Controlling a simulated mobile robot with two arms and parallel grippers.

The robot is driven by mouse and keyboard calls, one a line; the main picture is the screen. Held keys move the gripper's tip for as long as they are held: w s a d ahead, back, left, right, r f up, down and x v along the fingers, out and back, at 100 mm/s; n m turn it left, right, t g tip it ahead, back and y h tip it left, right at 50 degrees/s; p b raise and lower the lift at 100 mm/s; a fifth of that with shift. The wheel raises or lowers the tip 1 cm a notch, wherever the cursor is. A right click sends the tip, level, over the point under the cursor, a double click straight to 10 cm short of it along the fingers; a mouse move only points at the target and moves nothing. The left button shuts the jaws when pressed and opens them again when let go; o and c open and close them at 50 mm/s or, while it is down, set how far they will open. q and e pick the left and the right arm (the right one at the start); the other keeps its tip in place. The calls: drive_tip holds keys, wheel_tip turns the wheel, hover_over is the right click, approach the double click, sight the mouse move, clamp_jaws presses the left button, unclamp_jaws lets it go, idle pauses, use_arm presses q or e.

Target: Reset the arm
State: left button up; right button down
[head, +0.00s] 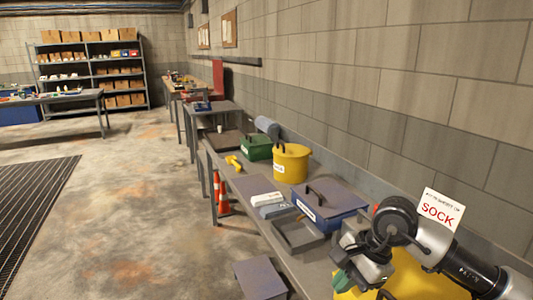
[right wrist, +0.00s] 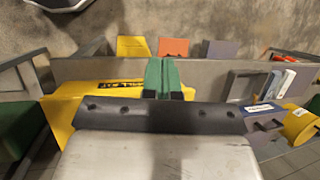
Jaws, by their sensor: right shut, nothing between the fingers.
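My right arm (head: 467,262) comes in from the lower right in the head view, bent at its black wrist joint. My right gripper (head: 343,283) is at the lower right, beside a yellow thing and low near the bench's front side. Its green fingertips are together with nothing between them. In the right wrist view the green fingers (right wrist: 161,76) also show, pressed together and empty, with the yellow thing (right wrist: 100,100) to their left. My left gripper is not in view.
The bench along the wall holds a blue toolbox (head: 333,203), a grey open tray (head: 298,234), a yellow bucket (head: 291,166) and a green box (head: 257,149). A white card reading "SOCK" (head: 441,212) stands behind my arm.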

drive_tip(key=s+a+r+m+t+y, duration=0.1)
drive_tip(key=s+a+r+m+y, duration=0.3)
drive_tip(key=a+y, duration=0.35)
drive_tip(key=s+a+r+m+t+y, duration=0.2)
drive_tip(key=a+r+m+y, duration=0.1)
drive_tip(key=a+m+y, duration=0.4)
drive_tip(key=w+d+m+t+h, duration=0.1)
drive_tip(key=d+m+t+h, duration=0.15)
drive_tip(key=m+t, duration=0.55)
drive_tip(key=w+d+m+t+h, duration=0.1)
drive_tip(key=w+d+m+t, duration=0.15)
drive_tip(key=m+t, duration=0.55)
drive_tip(key=d+f+m+g+h, duration=0.1)
drive_tip(key=d+f+m+h, duration=0.8)
drive_tip(key=m+h, duration=0.75)
drive_tip(key=s+d+f+m+g, duration=0.4)
drive_tip(key=s+f+m+g, duration=0.2)
drive_tip(key=f+m, duration=0.25)
drive_tip(key=s+d+f+m+g, duration=0.1)
drive_tip(key=s+f+m+g, duration=0.2)
drive_tip(key=s+f+g, duration=0.4)
drive_tip(key=s+f+m+g, duration=0.2)
drive_tip(key=s+f, duration=0.2)
drive_tip(key=s, duration=0.5)
wheel_tip(320, 180, down, 25)
drive_tip(key=s+g, duration=0.1)
drive_tip(key=s+d+f+g, duration=0.1)
drive_tip(key=s+d+f, duration=0.2)
drive_tip(key=s+f, duration=1.3)
drive_tip(key=shift+n+g, duration=0.3)
